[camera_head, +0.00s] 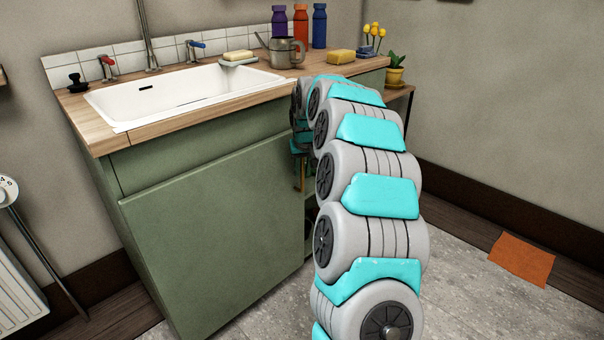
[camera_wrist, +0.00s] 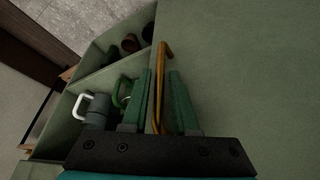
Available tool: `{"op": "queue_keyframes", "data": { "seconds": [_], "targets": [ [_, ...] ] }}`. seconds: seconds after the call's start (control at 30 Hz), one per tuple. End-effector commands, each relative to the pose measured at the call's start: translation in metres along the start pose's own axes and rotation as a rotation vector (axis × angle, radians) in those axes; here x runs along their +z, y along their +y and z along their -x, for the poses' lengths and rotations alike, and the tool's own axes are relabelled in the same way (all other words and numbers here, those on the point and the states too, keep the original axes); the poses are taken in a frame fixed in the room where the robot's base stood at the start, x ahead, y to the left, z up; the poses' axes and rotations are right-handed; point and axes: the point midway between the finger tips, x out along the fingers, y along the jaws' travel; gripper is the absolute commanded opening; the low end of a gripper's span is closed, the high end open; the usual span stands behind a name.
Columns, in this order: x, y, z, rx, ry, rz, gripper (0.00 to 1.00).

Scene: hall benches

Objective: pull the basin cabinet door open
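The basin cabinet door (camera_head: 220,225) is a flat green panel below the white basin (camera_head: 185,92). It looks closed against the cabinet in the head view. Its brass bar handle (camera_head: 298,174) is near the door's right edge. In the wrist view the door (camera_wrist: 250,80) fills the right side, and the handle (camera_wrist: 163,65) stands between the two green fingers of my gripper (camera_wrist: 160,88). The fingers are apart on either side of the handle, with narrow gaps showing. In the head view my arm hides most of the gripper.
Open shelves (camera_wrist: 113,63) beside the door hold a grey mug (camera_wrist: 96,108), a green mug (camera_wrist: 121,92) and dark items. The wooden counter (camera_head: 105,137) carries a metal watering can (camera_head: 284,52), soap and bottles. The floor in front is clear; an orange sheet (camera_head: 522,258) lies right.

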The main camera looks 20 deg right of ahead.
Motion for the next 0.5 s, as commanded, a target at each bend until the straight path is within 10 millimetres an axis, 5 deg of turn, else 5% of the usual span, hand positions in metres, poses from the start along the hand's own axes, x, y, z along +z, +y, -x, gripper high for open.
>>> {"op": "queue_keyframes", "data": {
  "seconds": [0.13,0.4,0.5],
  "targets": [
    [0.001,0.0,-0.018,0.0,-0.004,0.0,0.27],
    [0.001,0.0,-0.021,0.0,-0.002,0.0,0.27],
    [0.001,0.0,-0.021,0.0,-0.002,0.0,0.18]
  ]
}}
